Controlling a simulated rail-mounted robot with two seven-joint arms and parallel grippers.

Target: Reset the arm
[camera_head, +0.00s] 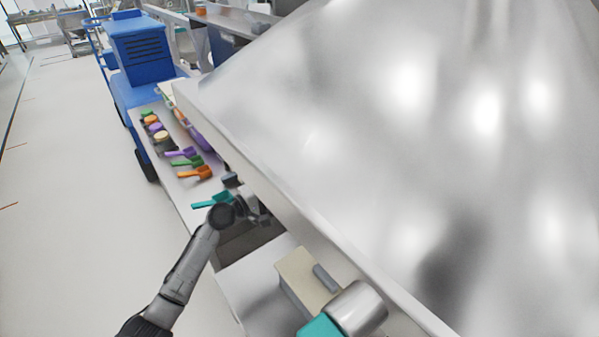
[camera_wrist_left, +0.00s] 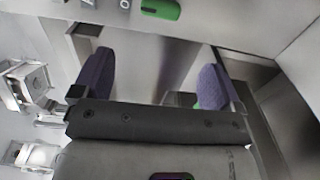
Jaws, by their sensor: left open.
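My left arm comes in from the lower left of the head view. Its gripper (camera_head: 258,207) is partly hidden under the edge of a large shiny metal hood (camera_head: 300,130), over the counter. In the left wrist view the gripper (camera_wrist_left: 154,75) has its two purple-padded fingers wide apart, with nothing held between them. A grey metal surface and a dark recess show beyond the fingers. My right gripper does not show in either view.
Several coloured scoops lie on the counter, including an orange one (camera_head: 197,173) and a teal one (camera_head: 213,199) close to my left gripper. A beige box (camera_head: 302,283) stands nearer. A blue cart (camera_head: 142,48) stands behind. The floor at left is clear.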

